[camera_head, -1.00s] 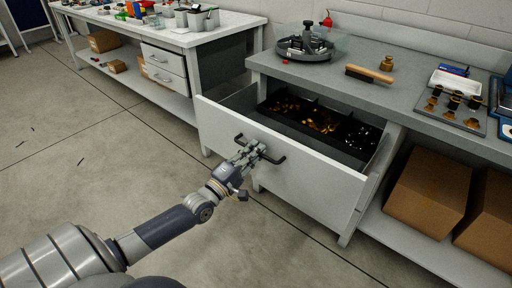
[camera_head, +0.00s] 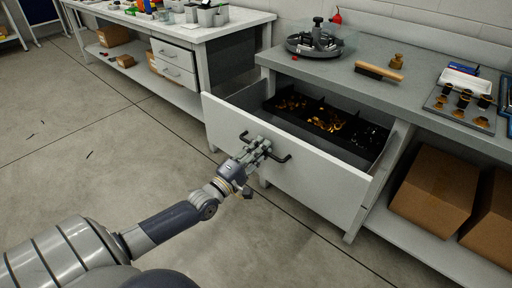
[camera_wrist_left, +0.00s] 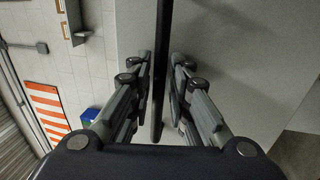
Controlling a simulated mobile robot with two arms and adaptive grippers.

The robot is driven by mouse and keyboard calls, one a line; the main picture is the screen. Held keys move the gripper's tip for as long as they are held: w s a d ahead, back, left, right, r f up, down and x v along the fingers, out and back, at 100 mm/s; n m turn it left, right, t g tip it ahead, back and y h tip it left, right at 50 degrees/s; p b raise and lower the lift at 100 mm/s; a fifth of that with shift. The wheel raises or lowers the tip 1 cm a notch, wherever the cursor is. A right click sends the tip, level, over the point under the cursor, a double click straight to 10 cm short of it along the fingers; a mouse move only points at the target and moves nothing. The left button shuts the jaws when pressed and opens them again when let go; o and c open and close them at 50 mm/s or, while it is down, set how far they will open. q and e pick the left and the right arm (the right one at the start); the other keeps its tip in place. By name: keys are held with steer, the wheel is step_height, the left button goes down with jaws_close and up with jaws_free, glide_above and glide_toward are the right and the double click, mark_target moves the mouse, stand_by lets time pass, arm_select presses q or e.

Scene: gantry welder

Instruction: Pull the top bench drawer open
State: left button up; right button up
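The top bench drawer (camera_head: 310,184) stands pulled out from the grey bench, its white front well clear of the bench edge. Its black bar handle (camera_head: 279,159) is on the front face. My left gripper (camera_head: 257,149) is at the handle's middle, with its fingers on both sides of the bar. The drawer's open top shows a dark divided tray (camera_head: 318,118) with brass-coloured and shiny small parts. My right gripper is not in view.
On the bench top (camera_head: 335,75) are a round grey fixture (camera_head: 314,42), a brush (camera_head: 379,71) and a brass weight (camera_head: 397,61). Cardboard boxes (camera_head: 433,186) sit on the shelf at right. A second bench (camera_head: 190,36) stands at left. The floor before the drawer is clear.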

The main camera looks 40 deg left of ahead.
arm_select(q)
steer(key=v, duration=1.2)
stand_by(0.3)
steer(key=s+d+f+m+g, duration=0.4)
steer(key=d+f+m+g, duration=0.1)
steer(key=f, duration=0.7)
steer(key=s+d+f+m+g, duration=0.4)
steer(key=s+f+m, duration=0.1)
steer(key=f, duration=0.7)
steer(key=s+d+f+m+g, duration=0.4)
steer(key=d+f+g, duration=0.1)
steer(key=f, duration=0.7)
steer(key=s+d+f+m+g+y, duration=0.1)
steer(key=s+d+f+m+g, duration=0.35)
steer(key=s, duration=0.25)
steer(key=s+a+r+p, duration=0.1)
steer(key=s+a+p, duration=0.1)
steer(key=s+p, duration=1.3)
steer(key=shift+s+a+m+g, duration=0.35)
steer(key=shift+s+m, duration=0.1)
steer(key=shift+s, duration=0.45)
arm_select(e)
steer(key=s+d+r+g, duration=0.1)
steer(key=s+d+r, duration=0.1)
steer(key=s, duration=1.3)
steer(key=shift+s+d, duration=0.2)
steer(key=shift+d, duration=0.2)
